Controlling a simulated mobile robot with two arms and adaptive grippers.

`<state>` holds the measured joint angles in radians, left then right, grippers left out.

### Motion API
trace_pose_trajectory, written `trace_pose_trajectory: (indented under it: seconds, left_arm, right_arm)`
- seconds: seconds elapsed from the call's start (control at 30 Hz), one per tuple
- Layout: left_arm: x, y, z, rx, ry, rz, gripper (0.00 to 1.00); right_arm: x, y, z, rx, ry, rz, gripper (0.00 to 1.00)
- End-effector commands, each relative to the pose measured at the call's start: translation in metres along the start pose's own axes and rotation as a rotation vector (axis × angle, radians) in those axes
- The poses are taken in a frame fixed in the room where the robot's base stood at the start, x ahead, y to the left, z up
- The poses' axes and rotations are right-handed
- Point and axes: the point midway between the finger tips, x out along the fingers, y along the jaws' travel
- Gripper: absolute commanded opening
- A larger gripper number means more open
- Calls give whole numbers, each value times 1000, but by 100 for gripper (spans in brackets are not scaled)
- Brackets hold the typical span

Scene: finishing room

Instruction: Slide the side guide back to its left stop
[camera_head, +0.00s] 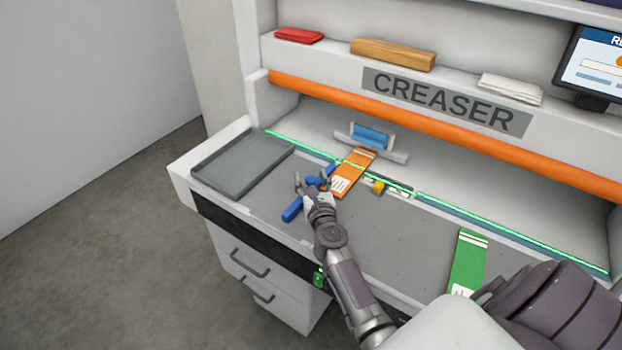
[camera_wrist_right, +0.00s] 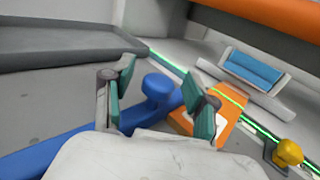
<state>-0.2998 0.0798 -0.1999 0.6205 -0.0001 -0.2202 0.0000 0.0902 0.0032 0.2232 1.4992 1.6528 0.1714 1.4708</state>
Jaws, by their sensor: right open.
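The blue side guide (camera_head: 291,210) lies on the grey creaser bed, a long bar with a round upright knob (camera_head: 313,181). My right gripper (camera_head: 313,188) is open at the guide. In the right wrist view the guide's knob (camera_wrist_right: 158,87) shows between the two spread fingers (camera_wrist_right: 160,95); I cannot tell whether either finger touches it. The guide's bar (camera_wrist_right: 50,155) runs to the lower left, partly hidden by my gripper. My left gripper is not in view.
A yellow knob (camera_head: 379,187) stands right of the card. A grey tray (camera_head: 240,164) lies left; a green card (camera_head: 468,258) lies right. A green line crosses the bed.

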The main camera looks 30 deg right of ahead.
Motion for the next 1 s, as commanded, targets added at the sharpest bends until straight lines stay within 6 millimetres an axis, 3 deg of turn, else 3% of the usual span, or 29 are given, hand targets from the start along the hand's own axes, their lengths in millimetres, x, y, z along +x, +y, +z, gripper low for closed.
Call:
trace_pose_trajectory:
  seconds: [0.33,0.7,1.0]
  left_arm:
    - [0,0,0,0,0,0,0]
    - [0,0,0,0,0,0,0]
    - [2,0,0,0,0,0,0]
  right_arm:
    - [5,0,0,0,0,0,58]
    - [4,0,0,0,0,0,0]
    - [8,4,-1,1,0,0,0]
